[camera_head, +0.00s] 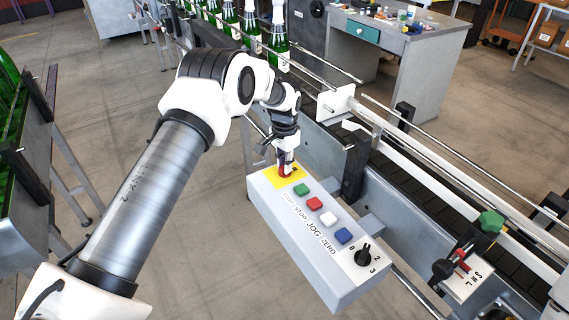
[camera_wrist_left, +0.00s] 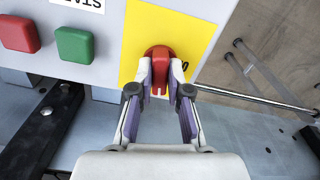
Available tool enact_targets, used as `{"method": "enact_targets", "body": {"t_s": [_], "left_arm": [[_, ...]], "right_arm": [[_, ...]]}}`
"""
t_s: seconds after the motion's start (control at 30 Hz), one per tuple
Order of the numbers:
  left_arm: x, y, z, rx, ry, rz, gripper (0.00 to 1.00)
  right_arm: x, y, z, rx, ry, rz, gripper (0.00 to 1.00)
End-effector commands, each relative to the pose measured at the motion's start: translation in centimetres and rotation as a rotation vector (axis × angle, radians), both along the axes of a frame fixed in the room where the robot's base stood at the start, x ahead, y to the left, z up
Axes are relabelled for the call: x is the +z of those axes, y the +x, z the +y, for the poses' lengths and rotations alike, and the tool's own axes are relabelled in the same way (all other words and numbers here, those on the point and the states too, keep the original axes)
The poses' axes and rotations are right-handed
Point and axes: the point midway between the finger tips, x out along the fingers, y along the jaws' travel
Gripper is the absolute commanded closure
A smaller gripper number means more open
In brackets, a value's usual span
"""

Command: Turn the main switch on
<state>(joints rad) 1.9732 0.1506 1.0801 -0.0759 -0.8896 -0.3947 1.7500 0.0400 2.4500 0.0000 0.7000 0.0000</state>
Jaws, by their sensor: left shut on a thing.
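The main switch is a red knob (camera_wrist_left: 159,57) on a yellow plate (camera_wrist_left: 190,22) at the far end of the grey control box (camera_head: 331,284). In the head view the yellow plate (camera_head: 294,179) shows beside my gripper, and the knob is mostly covered by it. My left gripper (camera_wrist_left: 160,79) is shut on the red knob, with one finger on each side of it. It also shows in the head view (camera_head: 285,168), reaching down onto the plate. A black mark is partly visible on the plate beside the knob. My right gripper is in neither view.
Green (camera_head: 302,189), red (camera_head: 314,204), white (camera_head: 328,219) and blue (camera_head: 344,236) buttons and a black selector (camera_head: 363,255) line the box. A conveyor (camera_head: 420,190) with rails runs behind it. Green bottles (camera_head: 278,40) stand at the back.

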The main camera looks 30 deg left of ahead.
Motion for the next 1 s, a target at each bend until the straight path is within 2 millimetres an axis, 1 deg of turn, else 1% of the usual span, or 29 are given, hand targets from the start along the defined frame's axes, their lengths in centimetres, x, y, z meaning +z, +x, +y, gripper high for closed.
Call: {"method": "enact_targets", "body": {"t_s": [0.2, 0.4, 0.97, 1.0], "left_arm": [[-0.23, -0.12, -0.05, -0.137, -0.001, 0.004, 1.0], [-0.23, -0.12, -0.06, -0.214, -0.002, 0.004, 1.0], [-0.25, -0.15, -0.08, -0.245, -0.001, 0.005, 1.0], [-0.26, -0.15, -0.08, -0.245, -0.001, 0.005, 0.69]], "right_arm": [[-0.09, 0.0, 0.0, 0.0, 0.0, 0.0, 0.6], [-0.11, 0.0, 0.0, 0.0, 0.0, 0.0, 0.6], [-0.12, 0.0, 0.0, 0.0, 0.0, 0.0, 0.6], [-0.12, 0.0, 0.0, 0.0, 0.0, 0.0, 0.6]]}}
